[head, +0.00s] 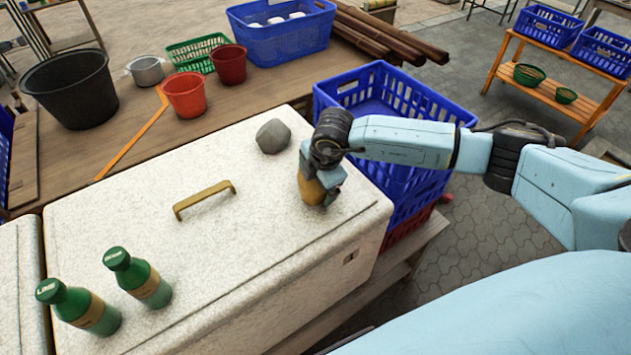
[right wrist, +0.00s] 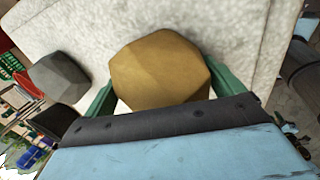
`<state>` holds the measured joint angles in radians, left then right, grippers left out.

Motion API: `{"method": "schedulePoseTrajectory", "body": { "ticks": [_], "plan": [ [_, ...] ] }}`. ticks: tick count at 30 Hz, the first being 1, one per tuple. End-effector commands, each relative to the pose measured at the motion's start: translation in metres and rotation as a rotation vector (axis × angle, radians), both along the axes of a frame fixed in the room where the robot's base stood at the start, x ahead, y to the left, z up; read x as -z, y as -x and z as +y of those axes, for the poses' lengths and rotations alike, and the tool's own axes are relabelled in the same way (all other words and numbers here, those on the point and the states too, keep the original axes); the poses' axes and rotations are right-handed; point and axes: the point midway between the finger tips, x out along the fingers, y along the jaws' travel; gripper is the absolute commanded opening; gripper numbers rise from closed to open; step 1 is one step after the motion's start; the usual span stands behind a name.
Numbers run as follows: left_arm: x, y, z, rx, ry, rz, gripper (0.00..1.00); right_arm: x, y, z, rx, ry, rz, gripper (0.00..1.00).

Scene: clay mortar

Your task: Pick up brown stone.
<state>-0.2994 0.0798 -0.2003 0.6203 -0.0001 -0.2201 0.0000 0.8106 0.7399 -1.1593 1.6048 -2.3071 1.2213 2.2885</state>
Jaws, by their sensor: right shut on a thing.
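The brown stone (head: 311,191) is on the right part of the white speckled chest lid (head: 110,215), under my right gripper (head: 322,188). In the right wrist view the brown stone (right wrist: 160,68) sits between the two green fingers of my right gripper (right wrist: 160,90), which is shut on it. I cannot tell whether the stone still touches the lid. A grey stone (head: 273,136) lies on the lid to the left of and behind the gripper; it also shows in the right wrist view (right wrist: 58,76). My left gripper is not in view.
Two green bottles (head: 140,278) stand on the lid at front left, near a brass handle (head: 205,199). A blue crate (head: 400,105) stands right of the chest. Red pots (head: 185,95), a black bucket (head: 72,90) and a blue basket (head: 283,30) stand on the table behind.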

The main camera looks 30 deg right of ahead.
Motion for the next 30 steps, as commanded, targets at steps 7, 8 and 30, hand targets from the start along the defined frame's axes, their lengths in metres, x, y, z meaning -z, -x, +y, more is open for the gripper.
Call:
{"method": "schedulePoseTrajectory", "body": {
  "ticks": [7, 8, 30],
  "plan": [
    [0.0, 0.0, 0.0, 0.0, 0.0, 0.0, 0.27, -0.003, -0.002, 0.0, 0.001, -0.002, -0.007, 0.33],
    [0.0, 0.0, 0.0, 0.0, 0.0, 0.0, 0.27, -0.003, -0.002, 0.0, 0.001, -0.002, -0.007, 0.33],
    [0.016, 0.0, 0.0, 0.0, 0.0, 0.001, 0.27, -0.096, -0.002, 0.0, -0.002, -0.002, -0.009, 0.33]
  ]
}}
